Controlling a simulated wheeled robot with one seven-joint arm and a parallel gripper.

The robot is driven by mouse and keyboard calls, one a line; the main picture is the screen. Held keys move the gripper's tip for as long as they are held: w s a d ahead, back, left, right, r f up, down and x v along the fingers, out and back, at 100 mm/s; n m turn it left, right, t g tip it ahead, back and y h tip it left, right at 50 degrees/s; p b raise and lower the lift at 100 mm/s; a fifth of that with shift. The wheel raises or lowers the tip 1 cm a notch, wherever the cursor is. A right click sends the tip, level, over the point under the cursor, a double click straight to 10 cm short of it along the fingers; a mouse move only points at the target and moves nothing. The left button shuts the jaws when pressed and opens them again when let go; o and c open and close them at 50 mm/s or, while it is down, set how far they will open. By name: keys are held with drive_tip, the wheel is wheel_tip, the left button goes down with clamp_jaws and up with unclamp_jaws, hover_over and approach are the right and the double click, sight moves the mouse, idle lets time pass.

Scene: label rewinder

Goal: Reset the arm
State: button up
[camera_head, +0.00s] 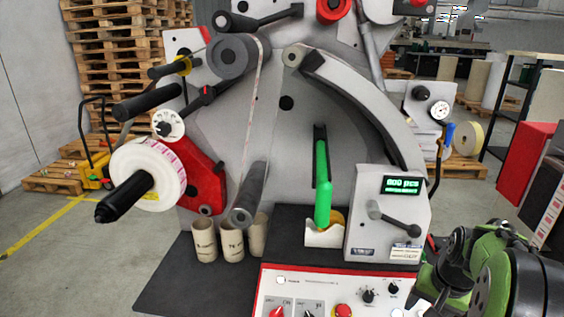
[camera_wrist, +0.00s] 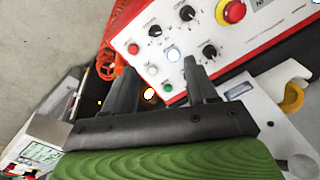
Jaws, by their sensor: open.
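My arm (camera_head: 490,265), green and black, is at the lower right of the head view, to the right of the machine's control panel. My gripper (camera_wrist: 157,72) shows in the wrist view with two dark fingers apart and nothing between them. It points toward the white control panel (camera_wrist: 165,40) with its knobs and red button. The fingertips overlap the panel's lower edge in that view; I cannot tell the exact gap. The gripper's fingers are not clearly seen in the head view.
The label rewinder (camera_head: 290,130) fills the middle, with a label roll (camera_head: 150,172) at left. Cardboard cores (camera_head: 232,243) stand on its dark base. A red cabinet (camera_head: 526,160) is at right. Floor at left is mostly clear.

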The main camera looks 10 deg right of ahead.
drive_tip(key=s+a+r+n+t, duration=0.15)
drive_tip(key=a+r, duration=0.25)
drive_tip(key=a, duration=0.4)
drive_tip(key=s+a+r+n, duration=0.3)
drive_tip(key=a+r, duration=0.1)
drive_tip(key=a, duration=0.4)
drive_tip(key=s+a+n+t, duration=0.1)
drive_tip(key=s+a+n, duration=0.3)
drive_tip(key=s+a, duration=0.2)
drive_tip(key=s, duration=0.2)
drive_tip(key=shift+s+t, duration=0.35)
drive_tip(key=shift+r, duration=0.1)
